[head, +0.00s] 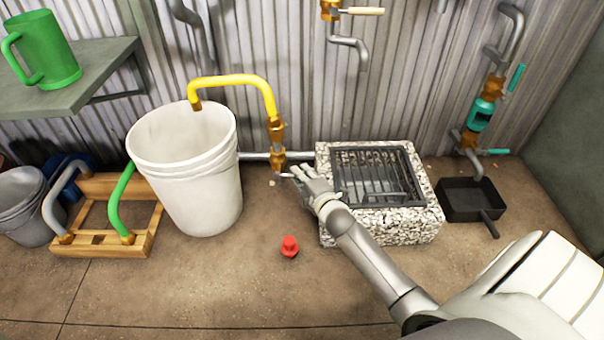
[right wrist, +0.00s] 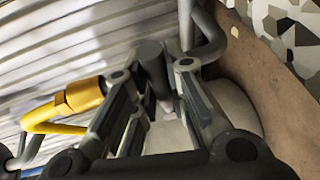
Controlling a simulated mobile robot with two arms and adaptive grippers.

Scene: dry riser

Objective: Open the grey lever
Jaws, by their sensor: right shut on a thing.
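The grey lever (head: 285,175) is at the low brass valve (head: 278,160) under the yellow bent pipe, just right of the white bucket. Only a short light end of it shows in the head view, because my right gripper (head: 300,174) covers the rest. My right gripper reaches in from the lower right and is shut on the lever. In the right wrist view, a dark grey cylindrical piece (right wrist: 153,68) shows between the fingers, with the white bucket behind. My left gripper is not in view.
The white bucket (head: 190,180) stands close on the left. A stone block with a metal grate (head: 378,175) stands close on the right. A red knob-like piece (head: 289,246) lies on the floor in front. A black pan (head: 470,200) and teal-handled valves (head: 482,115) are farther right.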

